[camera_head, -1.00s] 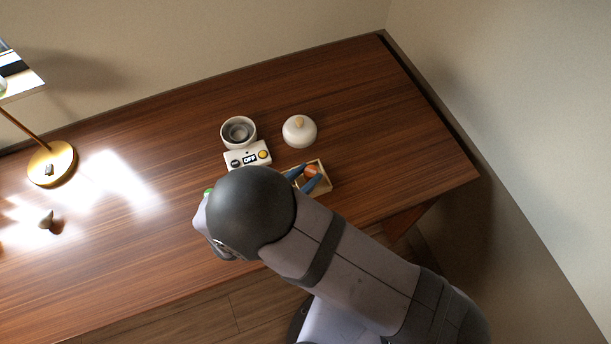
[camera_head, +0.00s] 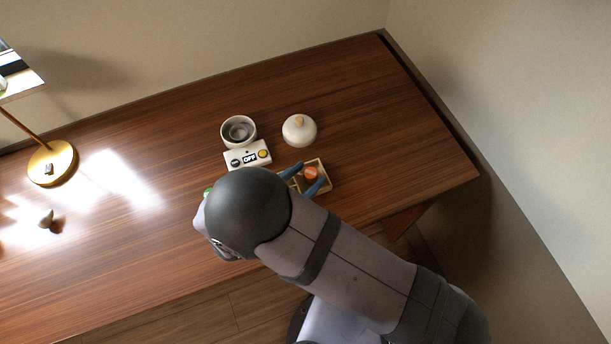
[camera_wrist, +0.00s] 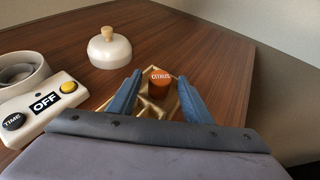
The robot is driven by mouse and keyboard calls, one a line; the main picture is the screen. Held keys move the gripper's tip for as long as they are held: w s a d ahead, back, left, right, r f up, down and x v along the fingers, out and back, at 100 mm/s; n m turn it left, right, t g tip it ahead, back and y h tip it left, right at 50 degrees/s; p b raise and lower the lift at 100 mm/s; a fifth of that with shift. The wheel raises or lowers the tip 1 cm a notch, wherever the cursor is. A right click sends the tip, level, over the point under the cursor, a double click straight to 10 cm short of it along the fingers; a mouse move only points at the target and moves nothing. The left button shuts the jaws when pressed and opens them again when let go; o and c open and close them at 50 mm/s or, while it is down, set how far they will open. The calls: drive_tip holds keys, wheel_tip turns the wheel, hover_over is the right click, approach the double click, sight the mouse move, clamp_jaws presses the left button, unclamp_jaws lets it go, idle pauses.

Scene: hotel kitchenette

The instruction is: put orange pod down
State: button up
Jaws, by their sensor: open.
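The orange pod (camera_head: 310,173), labelled CITRUS, stands in a compartment of a small wooden tray (camera_head: 328,184). The pod also shows in the wrist view (camera_wrist: 160,83), upright between and beyond the two blue fingers. My gripper (camera_head: 306,177) is open around the pod's near side, with a gap to the pod on both sides. In the wrist view my gripper (camera_wrist: 159,92) holds nothing. My arm hides the tray's near part in the head view.
Left of the tray is a white box with OFF display and buttons (camera_head: 235,162), joined to a round cup holder (camera_head: 238,131). A white lid with a wooden knob (camera_head: 299,131) lies behind the tray. A brass lamp (camera_head: 52,164) stands far left. The table's right side is clear.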

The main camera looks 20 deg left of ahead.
drive_tip(key=shift+s+a+r, duration=0.1)
drive_tip(key=shift+s+r, duration=0.05)
drive_tip(key=shift+s, duration=0.15)
drive_tip(key=b+v, duration=0.2)
drive_tip(key=v, duration=0.9)
drive_tip(key=shift+s+r+b, duration=0.15)
drive_tip(key=shift+r+b, duration=0.05)
drive_tip(key=shift+b, duration=0.1)
drive_tip(key=w+d+m+g+h, duration=0.1)
drive_tip(key=w+d+m, duration=0.1)
drive_tip(key=d, duration=0.1)
drive_tip(key=w+d+m+g+h, duration=0.1)
drive_tip(key=w+d+m+g, duration=0.1)
drive_tip(key=d, duration=0.1)
drive_tip(key=w+d+m+g+h, duration=0.1)
drive_tip(key=w+d+m, duration=0.1)
drive_tip(key=shift+w+d+r+g+h, duration=0.15)
drive_tip(key=shift+w+d+g+h, duration=0.15)
drive_tip(key=shift+d, duration=0.1)
drive_tip(key=w+d+r+m+g+y, duration=0.1)
drive_tip(key=d+m+g+y, duration=0.6)
drive_tip(key=d+m, duration=1.7)
drive_tip(key=shift+w+d+r+m+g, duration=0.3)
drive_tip(key=shift+m+g, duration=0.5)
drive_tip(key=shift+m, duration=0.7)
drive_tip(key=shift+a+r, duration=0.1)
